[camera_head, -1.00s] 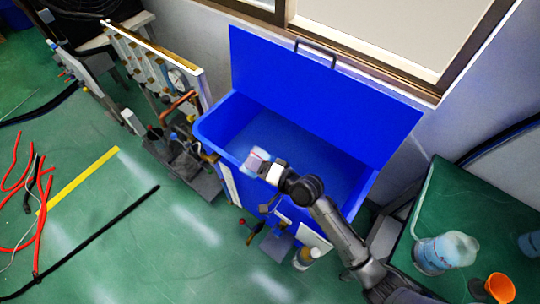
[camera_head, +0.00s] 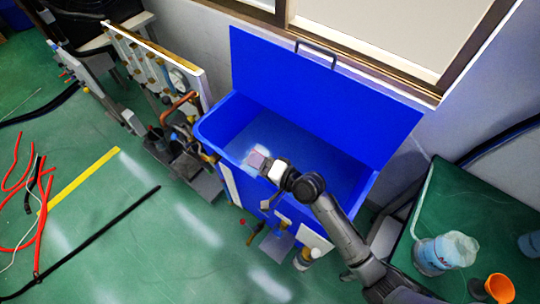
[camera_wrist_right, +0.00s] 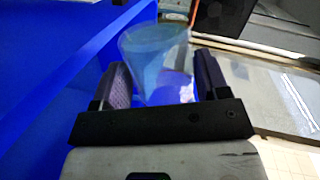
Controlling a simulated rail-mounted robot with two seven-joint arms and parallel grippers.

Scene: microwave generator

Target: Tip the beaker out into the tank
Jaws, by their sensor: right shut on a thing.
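The blue tank (camera_head: 235,122) stands against the wall with its lid (camera_head: 315,88) raised, and its inside is open to view. My right gripper (camera_head: 264,163) is over the front part of the tank opening and is shut on the beaker (camera_head: 257,158). In the right wrist view the clear beaker (camera_wrist_right: 155,52) sits between the two fingers of the right gripper (camera_wrist_right: 163,85), tilted, with a pale bluish look. Its contents cannot be told clearly. The tank's blue wall fills the left of that view. My left gripper is not in view.
A green table (camera_head: 450,215) at the right holds a bluish-white plastic container (camera_head: 445,252) and an orange cup (camera_head: 497,288). A panel with pipes and gauges (camera_head: 160,75) stands left of the tank. Red hoses (camera_head: 38,225) lie on the green floor.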

